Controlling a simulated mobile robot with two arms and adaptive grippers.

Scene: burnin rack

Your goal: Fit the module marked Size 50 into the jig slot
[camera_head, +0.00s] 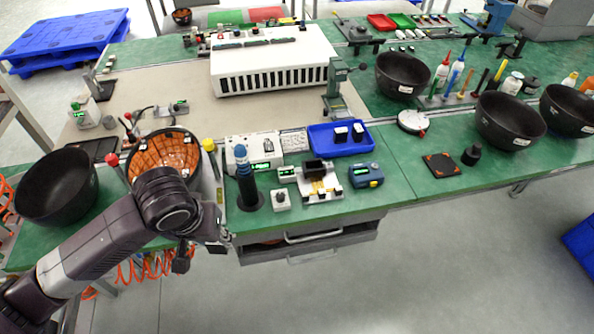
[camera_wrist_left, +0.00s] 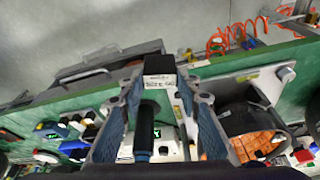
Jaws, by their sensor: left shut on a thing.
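My left gripper (camera_head: 207,237) is in front of the bench edge, below the bowl of orange parts. In the left wrist view my left gripper (camera_wrist_left: 160,88) is shut on a black block-shaped module (camera_wrist_left: 161,67) with a white label; its print is too small to read. In the head view a dark block (camera_head: 182,264) at the gripper appears to be this module. The likely jig (camera_head: 321,186), a pale fixture with a black block on top, stands on the bench to the right, apart from the gripper. Its slot is not clear. My right gripper is not in view.
A blue tray (camera_head: 325,146) holds two black modules. A dark blue-topped post (camera_head: 246,188) stands between my left gripper and the fixture. Small devices surround the fixture, including a blue one (camera_head: 366,176). The bowl (camera_head: 127,170) is close to my arm.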

